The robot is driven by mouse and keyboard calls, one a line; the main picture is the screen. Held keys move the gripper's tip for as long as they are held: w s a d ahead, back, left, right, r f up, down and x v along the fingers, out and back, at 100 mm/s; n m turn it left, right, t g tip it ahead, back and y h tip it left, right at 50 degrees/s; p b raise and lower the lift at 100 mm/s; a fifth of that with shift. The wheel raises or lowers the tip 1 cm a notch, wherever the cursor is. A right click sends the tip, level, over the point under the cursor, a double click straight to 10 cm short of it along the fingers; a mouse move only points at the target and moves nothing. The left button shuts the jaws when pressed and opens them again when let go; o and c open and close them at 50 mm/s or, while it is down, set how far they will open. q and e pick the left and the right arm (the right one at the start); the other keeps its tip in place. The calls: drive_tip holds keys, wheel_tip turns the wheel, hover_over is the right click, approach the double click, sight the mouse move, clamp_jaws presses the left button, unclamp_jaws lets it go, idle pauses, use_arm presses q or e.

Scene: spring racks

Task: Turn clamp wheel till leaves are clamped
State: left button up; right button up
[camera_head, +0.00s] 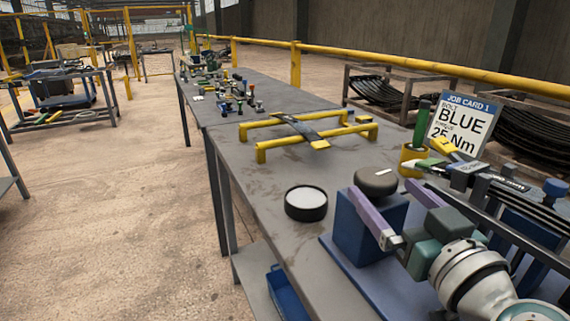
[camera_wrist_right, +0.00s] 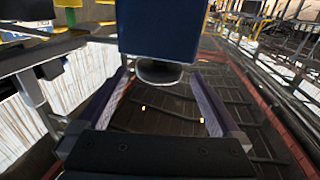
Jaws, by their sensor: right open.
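The clamp wheel (camera_head: 376,181) is a dark round knob with a pale mark on top, beside a blue clamp block (camera_head: 362,232). My right gripper (camera_head: 381,187) is open, with its two purple fingers on either side of the wheel. In the right wrist view the wheel (camera_wrist_right: 160,71) shows between the fingertips, below the blue block (camera_wrist_right: 158,28), with gaps visible at both sides. I cannot tell whether a finger touches it. Dark leaves (camera_head: 500,190) lie along the fixture at the right, partly hidden by my right arm. My left gripper is not in view.
A black round container with a pale top (camera_head: 306,203) stands on the bench (camera_head: 262,183) left of the block. A yellow stand (camera_head: 262,151) holds a dark strip. A yellow cup (camera_head: 411,160) and job card (camera_head: 461,122) stand behind.

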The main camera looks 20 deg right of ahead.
sight(368, 167)
drive_tip(key=w, duration=0.2)
drive_tip(key=w+b, duration=0.1)
drive_tip(key=w, duration=0.1)
drive_tip(key=w+d, duration=0.1)
drive_tip(key=w, duration=0.1)
drive_tip(key=shift+w+b, duration=0.3)
drive_tip(key=shift+w, duration=0.1)
drive_tip(key=c, duration=1.2)
